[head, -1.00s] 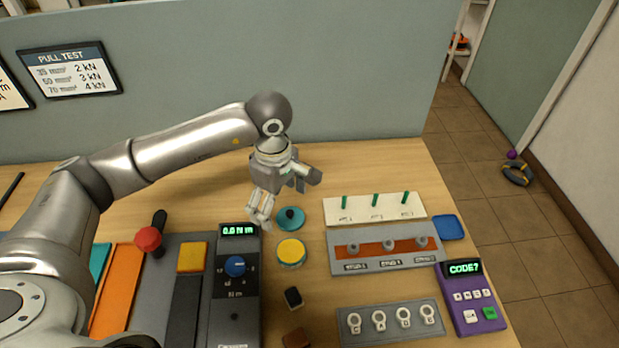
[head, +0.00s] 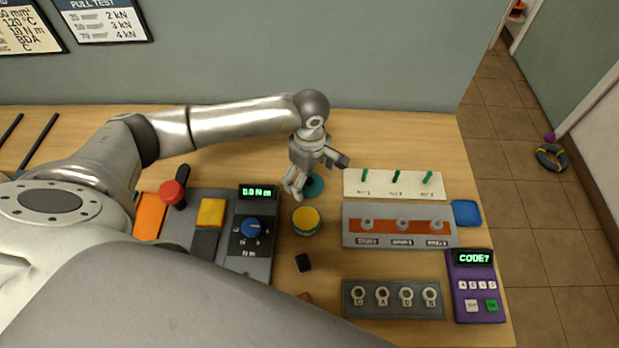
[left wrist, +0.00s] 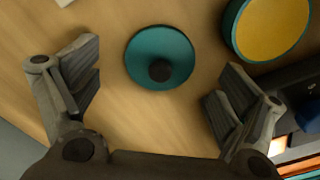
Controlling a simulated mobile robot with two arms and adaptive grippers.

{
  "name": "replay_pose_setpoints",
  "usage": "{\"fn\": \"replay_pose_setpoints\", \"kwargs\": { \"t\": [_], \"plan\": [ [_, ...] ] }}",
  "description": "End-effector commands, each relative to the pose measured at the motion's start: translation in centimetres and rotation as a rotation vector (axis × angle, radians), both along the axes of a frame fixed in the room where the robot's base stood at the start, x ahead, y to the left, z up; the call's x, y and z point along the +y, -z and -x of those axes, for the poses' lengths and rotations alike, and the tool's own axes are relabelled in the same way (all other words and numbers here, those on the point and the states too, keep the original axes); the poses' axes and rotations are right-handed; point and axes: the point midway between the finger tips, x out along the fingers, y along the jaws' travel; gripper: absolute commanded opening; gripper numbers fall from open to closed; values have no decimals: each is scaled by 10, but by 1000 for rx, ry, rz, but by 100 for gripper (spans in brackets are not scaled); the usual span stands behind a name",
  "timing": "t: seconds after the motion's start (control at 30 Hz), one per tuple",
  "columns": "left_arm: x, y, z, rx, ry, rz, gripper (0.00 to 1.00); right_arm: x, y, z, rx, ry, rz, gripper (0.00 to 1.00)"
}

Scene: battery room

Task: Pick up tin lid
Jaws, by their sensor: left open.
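The tin lid (left wrist: 150,45) is a round teal disc with a dark knob (left wrist: 160,70) at its middle. It lies flat on the wooden table; in the head view the lid (head: 315,187) is partly hidden behind my gripper. My left gripper (head: 294,190) is open and empty above the table, beside and over the lid. In the left wrist view its two fingers (left wrist: 156,95) are spread wide, with the lid between and ahead of them. The tin (head: 306,220), teal with a yellow top, stands just in front of the lid; it also shows in the left wrist view (left wrist: 270,25).
A torque tester (head: 255,215) reading 0.0 N m stands left of the tin. A white board with green pegs (head: 395,185), a grey stud block (head: 400,240), a lug rack (head: 392,313) and a purple keypad (head: 475,285) stand to the right.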

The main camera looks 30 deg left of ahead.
Motion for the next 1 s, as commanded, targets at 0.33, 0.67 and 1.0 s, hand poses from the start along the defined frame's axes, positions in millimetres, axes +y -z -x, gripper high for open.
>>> {"fn": "replay_pose_setpoints", "kwargs": {
  "t": [0.33,0.67,1.0],
  "plan": [
    [0,17,0,-1,2,0,93,0,-5,2,3,0,0,57],
    [0,17,0,-1,1,0,57,1,-5,7,11,0,-1,57],
    [0,17,0,0,1,0,50,2,-5,7,12,2,-2,57]
  ]
}}
